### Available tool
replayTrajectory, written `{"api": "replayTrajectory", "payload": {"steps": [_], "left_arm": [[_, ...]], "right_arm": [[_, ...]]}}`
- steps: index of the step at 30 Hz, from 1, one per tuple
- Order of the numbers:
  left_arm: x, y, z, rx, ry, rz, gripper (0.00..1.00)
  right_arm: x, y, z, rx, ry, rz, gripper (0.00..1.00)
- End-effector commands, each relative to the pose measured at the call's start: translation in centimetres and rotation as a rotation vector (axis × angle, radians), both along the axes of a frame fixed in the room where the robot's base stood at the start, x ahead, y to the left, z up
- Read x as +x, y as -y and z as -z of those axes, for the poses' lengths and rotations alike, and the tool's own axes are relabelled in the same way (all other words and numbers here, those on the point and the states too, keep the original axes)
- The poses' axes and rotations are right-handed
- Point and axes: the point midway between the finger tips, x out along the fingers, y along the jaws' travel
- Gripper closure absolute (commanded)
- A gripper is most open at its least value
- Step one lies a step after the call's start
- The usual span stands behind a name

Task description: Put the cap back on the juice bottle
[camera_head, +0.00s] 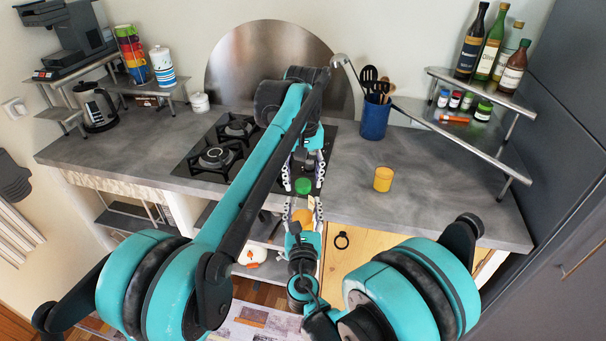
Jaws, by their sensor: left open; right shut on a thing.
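A bottle with orange contents (302,216) is held in front of the counter edge by my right gripper (302,208), which comes up from below and is shut on it. The green cap (303,186) shows at the upper end of the bottle, between the fingertips of my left gripper (304,178). My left gripper points down from the stove side, and its fingers are open on either side of the cap. I cannot tell from this view whether the cap sits on the bottle neck or is slightly apart from it. The fingers partly hide the bottle.
A gas stove (215,158) lies behind my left arm. A yellow jar (383,179) stands on the counter (440,190), with a blue utensil holder (374,119) behind it. A metal shelf (468,138) with bottles and small jars stands at the right. The counter around the yellow jar is clear.

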Motion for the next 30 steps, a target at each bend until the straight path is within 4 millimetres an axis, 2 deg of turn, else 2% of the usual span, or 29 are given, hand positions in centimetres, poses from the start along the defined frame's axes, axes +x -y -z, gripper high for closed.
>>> {"api": "replayTrajectory", "payload": {"steps": [3, 9, 20, 21, 22, 23, 30], "left_arm": [[0.00, 0.00, -0.02, 0.000, 0.000, 0.000, 0.47], [0.00, 0.01, -0.03, 0.000, 0.000, 0.000, 0.99], [0.00, 0.03, -0.03, -0.001, 0.000, 0.009, 1.00], [0.00, 0.03, -0.03, -0.001, 0.000, 0.009, 0.55], [0.01, 0.04, -0.03, -0.001, 0.000, 0.009, 0.47], [0.00, 0.03, -0.03, 0.000, 0.000, 0.009, 0.41], [0.00, 0.02, -0.04, 0.000, 0.000, 0.009, 0.41]], "right_arm": [[0.00, 0.00, -0.02, 0.000, 0.000, 0.000, 1.00], [0.00, 0.00, -0.02, -0.001, 0.000, 0.000, 1.00], [0.00, -0.03, -0.02, -0.001, 0.000, -0.001, 1.00], [0.00, -0.03, -0.02, -0.001, 0.000, -0.001, 1.00], [0.00, -0.03, -0.02, -0.001, 0.000, -0.001, 1.00], [0.00, -0.03, -0.02, -0.001, 0.000, -0.001, 1.00], [0.00, -0.01, -0.02, -0.001, 0.000, 0.000, 1.00]]}}
